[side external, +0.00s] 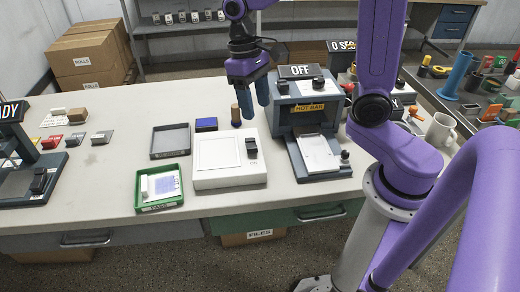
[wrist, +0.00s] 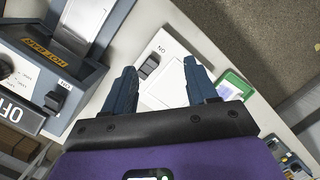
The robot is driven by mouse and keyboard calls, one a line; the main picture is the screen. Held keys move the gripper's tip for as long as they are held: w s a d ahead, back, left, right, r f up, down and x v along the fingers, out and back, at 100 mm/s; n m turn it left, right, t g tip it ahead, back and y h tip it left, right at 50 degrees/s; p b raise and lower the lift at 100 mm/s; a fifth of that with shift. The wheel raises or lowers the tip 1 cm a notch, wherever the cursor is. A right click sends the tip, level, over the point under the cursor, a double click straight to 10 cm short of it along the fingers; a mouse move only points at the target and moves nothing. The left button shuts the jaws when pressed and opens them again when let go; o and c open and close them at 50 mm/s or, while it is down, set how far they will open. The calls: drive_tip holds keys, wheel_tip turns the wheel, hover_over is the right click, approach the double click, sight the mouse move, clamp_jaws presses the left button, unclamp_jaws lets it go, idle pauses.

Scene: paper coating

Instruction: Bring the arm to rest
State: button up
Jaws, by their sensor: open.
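My purple gripper (side external: 256,112) hangs above the back of the white box (side external: 218,160), just left of the hot bar machine (side external: 310,95). In the wrist view my gripper (wrist: 160,78) has its two blue fingers spread wide, with nothing between them. The white box (wrist: 172,75) and its dark switch (wrist: 150,65) show beyond the fingers.
The hot bar machine has an OFF sign (side external: 297,71) and a pale sheet on its front plate (side external: 318,152). A green tray (side external: 161,204) holds a printed card. A grey tray (side external: 170,155) looks empty.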

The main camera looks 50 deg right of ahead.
drive_tip(key=s+d+f+n+t, duration=0.1)
drive_tip(key=s+f+n+t, duration=0.1)
drive_tip(key=s+n, duration=0.9)
drive_tip(key=s, duration=0.7)
drive_tip(key=shift+s+n+t, duration=0.15)
drive_tip(key=shift+n+t, duration=0.15)
